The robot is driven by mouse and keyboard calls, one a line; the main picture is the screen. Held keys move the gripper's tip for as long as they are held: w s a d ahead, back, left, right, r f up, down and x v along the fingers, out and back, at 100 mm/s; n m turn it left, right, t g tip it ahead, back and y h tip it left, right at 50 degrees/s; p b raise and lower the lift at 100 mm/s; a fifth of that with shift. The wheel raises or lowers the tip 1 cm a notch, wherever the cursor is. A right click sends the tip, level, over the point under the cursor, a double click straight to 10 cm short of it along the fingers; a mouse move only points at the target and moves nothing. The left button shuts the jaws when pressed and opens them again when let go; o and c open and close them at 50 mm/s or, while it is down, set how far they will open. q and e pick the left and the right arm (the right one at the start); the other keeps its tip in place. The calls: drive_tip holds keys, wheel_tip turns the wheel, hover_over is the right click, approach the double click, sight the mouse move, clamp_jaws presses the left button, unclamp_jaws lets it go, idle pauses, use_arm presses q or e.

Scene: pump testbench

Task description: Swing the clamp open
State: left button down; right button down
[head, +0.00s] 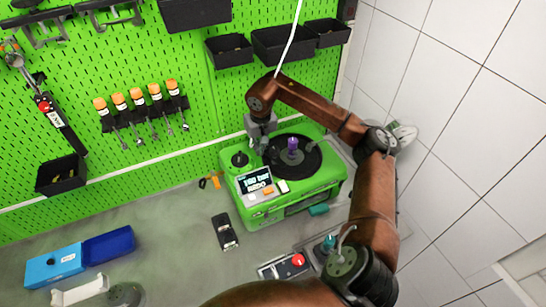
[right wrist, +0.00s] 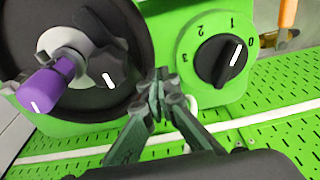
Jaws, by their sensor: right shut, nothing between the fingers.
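The green pump testbench (head: 300,195) stands against the pegboard, with a round black plate (head: 308,165) on top. A purple-topped part (head: 292,143) stands on the plate; it shows in the right wrist view (right wrist: 50,85) too. Beside it is a black clamp-like piece with a white mark (right wrist: 108,78); I cannot tell for sure that it is the clamp. My right gripper (head: 264,143) is over the left part of the bench top. In the right wrist view its fingers (right wrist: 162,88) are shut and empty, between the plate's rim and the dial. My left gripper is not in view.
A black dial (right wrist: 220,60) numbered 0 to 3 sits beside the plate. The bench front has a display (head: 256,180). A box with a red button (head: 298,260) stands in front. Blue boxes (head: 108,245) lie at the left. The green pegboard (head: 160,60) stands close behind.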

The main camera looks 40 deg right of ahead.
drive_tip(key=shift+d, duration=0.1)
drive_tip(key=shift+w+d, duration=0.1)
drive_tip(key=shift+d, duration=0.1)
drive_tip(key=shift+a+r, duration=0.1)
drive_tip(key=shift+r, duration=0.1)
drive_tip(key=shift+a+r+p, duration=0.25)
drive_tip(key=shift+r+p, duration=0.1)
drive_tip(key=shift+p, duration=0.05)
